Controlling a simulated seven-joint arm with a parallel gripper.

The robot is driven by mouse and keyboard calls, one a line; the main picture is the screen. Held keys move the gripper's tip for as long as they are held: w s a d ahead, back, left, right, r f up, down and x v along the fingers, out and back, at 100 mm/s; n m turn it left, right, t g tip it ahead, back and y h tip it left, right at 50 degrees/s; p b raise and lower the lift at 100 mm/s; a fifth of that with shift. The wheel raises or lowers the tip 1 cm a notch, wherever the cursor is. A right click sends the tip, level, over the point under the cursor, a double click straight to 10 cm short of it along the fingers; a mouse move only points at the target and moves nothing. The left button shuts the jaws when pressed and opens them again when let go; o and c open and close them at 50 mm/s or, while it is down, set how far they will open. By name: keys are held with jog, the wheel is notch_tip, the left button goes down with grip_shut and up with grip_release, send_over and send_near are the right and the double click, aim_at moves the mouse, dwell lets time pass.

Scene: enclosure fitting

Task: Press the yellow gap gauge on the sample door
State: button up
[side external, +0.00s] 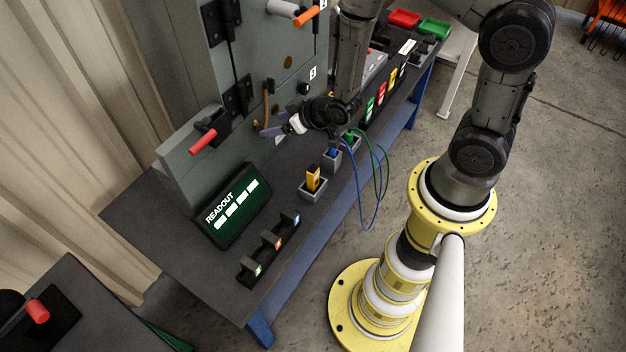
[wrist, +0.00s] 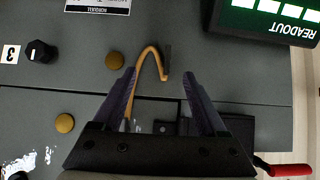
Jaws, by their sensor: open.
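The yellow gap gauge (side external: 313,176) stands upright in a small grey holder (side external: 314,193) on the dark bench top, apart from my gripper. The grey cabinet face (side external: 243,62) rises behind the bench, with black hinges (side external: 238,100); I cannot tell which panel is the sample door. My gripper (side external: 266,131) is at the lower part of this face, fingers pointing at it. In the wrist view my gripper (wrist: 152,80) is open, with a tan curved hook (wrist: 150,53) showing between its fingers. I cannot tell whether the fingers touch it. The gauge is not in the wrist view.
A readout box (side external: 235,205) stands on the bench's left part. A black rack (side external: 270,246) with several slots is in front. Grey sockets with blue and green cables (side external: 380,160) are right of the gauge. A red-handled latch (side external: 203,142) sticks out from the cabinet.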

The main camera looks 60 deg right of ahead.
aim_at(317, 177)
jog(key=s+f+t, duration=0.1)
jog(key=s+f, duration=0.2)
jog(key=f, duration=0.1)
jog(key=s+f+t, duration=0.1)
jog(key=s+f, duration=0.3)
jog(key=s+f+t, duration=0.1)
jog(key=s+f, duration=0.3)
jog(key=f, duration=0.1)
jog(key=shift+t, duration=0.4)
jog(key=shift+s, duration=0.4)
jog(key=shift+x, duration=2.35)
jog(key=shift+r, duration=0.1)
jog(key=shift+c, duration=0.2)
grip_shut()
